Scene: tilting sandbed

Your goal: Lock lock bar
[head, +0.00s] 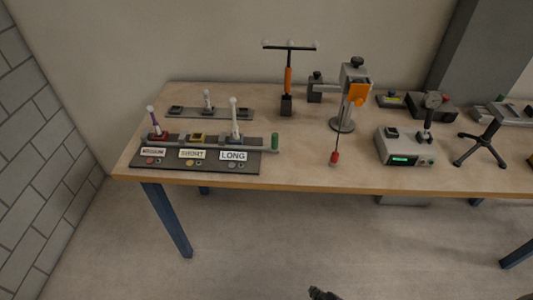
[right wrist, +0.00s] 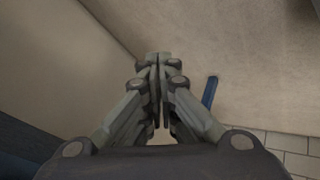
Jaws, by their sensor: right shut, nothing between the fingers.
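The lock bar (head: 257,142) is a grey bar with a green handle (head: 275,142) at its right end. The stand has three labelled positions; two read SHORT and LONG. My right gripper (head: 318,293) shows only slightly at the bottom edge, well below and in front of the table. In the right wrist view, its fingers (right wrist: 158,60) are together and empty. My left gripper is out of view.
The wooden table (head: 300,175) holds a rear rack (head: 240,113), a T-handled tool (head: 288,80), an orange-and-grey stand (head: 343,125), a meter box (head: 405,150) and a small tripod (head: 480,140). Floor in front is free.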

